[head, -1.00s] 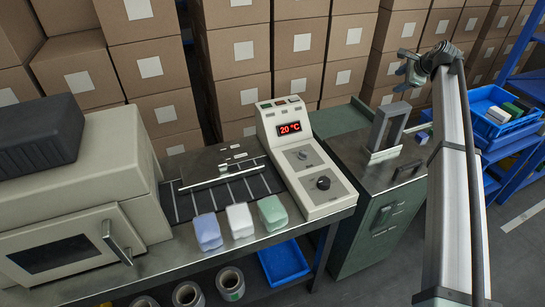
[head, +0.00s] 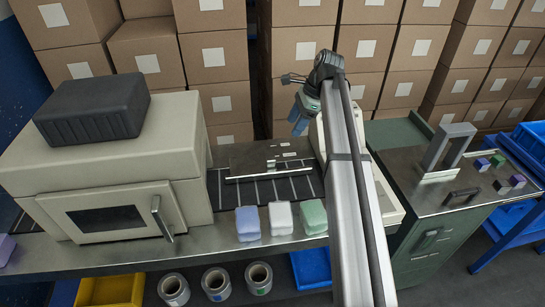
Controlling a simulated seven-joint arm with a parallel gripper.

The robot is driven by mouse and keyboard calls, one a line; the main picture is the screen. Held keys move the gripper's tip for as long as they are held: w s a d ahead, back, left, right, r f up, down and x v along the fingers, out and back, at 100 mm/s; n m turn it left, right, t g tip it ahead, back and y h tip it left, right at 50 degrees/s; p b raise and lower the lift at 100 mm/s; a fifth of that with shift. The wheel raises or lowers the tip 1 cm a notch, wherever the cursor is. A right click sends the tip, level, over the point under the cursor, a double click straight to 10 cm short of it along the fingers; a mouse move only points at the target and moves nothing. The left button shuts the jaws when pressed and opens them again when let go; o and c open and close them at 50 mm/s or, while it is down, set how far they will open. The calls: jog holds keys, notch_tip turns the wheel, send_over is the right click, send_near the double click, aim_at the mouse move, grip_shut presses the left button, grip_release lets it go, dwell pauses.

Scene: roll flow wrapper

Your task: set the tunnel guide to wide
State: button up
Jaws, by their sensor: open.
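The tunnel guide appears to be the dark metal plate (head: 245,157) with a pale front rail, lying over the slatted infeed bed (head: 235,190). Small pale labels and a small slider-like piece (head: 271,164) sit on it; their markings are too small to read, so its setting cannot be told. My gripper (head: 300,118) is open, pointing down, just right of and above the plate's right end, apart from it as far as I can see. Nothing shows between its fingers. My arm hides most of the cream control panel (head: 398,205), including its display and knobs.
Lilac (head: 247,223), white (head: 280,217) and green (head: 313,216) blocks stand along the bench's front edge. A cream oven-like machine (head: 110,165) stands left. A grey upright frame (head: 447,148) stands on the green cabinet at right. Stacked cartons line the back.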

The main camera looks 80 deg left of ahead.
aim_at(272, 157)
jog(key=x, duration=0.5)
jog(key=s+x, duration=0.1)
jog(key=x, duration=0.4)
jog(key=d+x, duration=0.1)
jog(key=x, duration=0.4)
jog(key=shift+s+d+r, duration=0.1)
jog(key=shift+s+r, duration=0.25)
jog(key=shift+r, duration=0.05)
jog(key=shift+c, duration=0.2)
grip_shut()
